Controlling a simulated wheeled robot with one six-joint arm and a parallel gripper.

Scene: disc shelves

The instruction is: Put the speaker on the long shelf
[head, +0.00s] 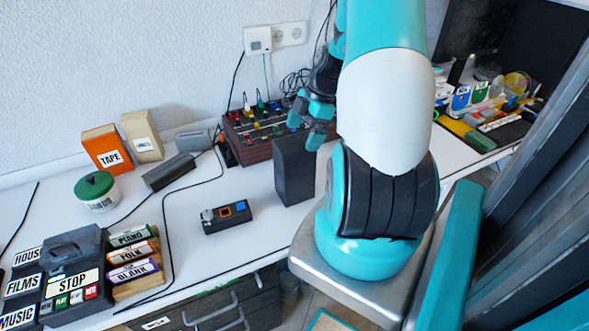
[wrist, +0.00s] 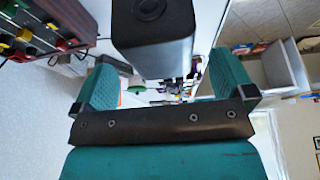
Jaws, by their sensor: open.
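The speaker, a dark upright box (head: 295,170), stands on the white worktop (head: 255,235). It also shows close up in the wrist view (wrist: 152,45), with a round cone on one face. My gripper (head: 309,124) is above and just behind the speaker's top in the head view. Its teal fingers are spread apart in the wrist view (wrist: 163,85), with the speaker beyond them and nothing held. I cannot tell whether the fingers touch the speaker. No piece in view can be surely told as the long shelf.
A mixer-like box with knobs (head: 262,130) stands behind the speaker. A small device with buttons (head: 228,217) lies to its left. An orange TAPE box (head: 106,149), a green-lidded jar (head: 97,190) and cables are further left. A black cabinet and cluttered tray (head: 485,125) are at right.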

